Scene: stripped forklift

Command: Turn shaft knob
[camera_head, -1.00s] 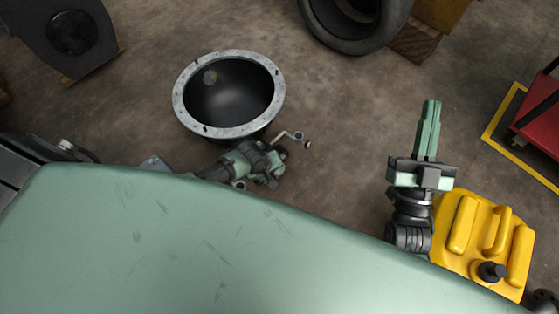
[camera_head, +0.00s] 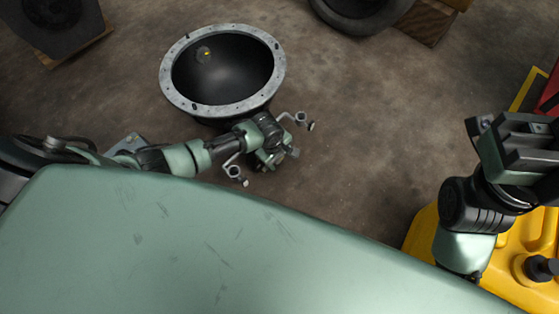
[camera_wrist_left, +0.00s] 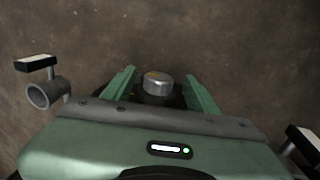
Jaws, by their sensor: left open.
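In the left wrist view, a round silver knob (camera_wrist_left: 158,83) with a dark base shows just beyond my left gripper (camera_wrist_left: 160,76). Its two green fingers are open and apart, one on each side of the knob in this view. I cannot tell whether they touch it. In the head view, my left gripper (camera_head: 270,152) points down at the near right of a dark bowl-shaped housing (camera_head: 176,100). Its fingertips and the knob are hidden or too small to tell there. My right gripper (camera_head: 520,150) is at the right edge, and its fingers do not show clearly.
The bowl-shaped housing has a grey, bolted-looking rim. A yellow container (camera_head: 520,282) stands under my right arm. A tyre (camera_head: 365,12) rests by a wooden block (camera_head: 425,20) at the top. A dark part (camera_head: 55,20) stands top left. The brown floor between is clear.

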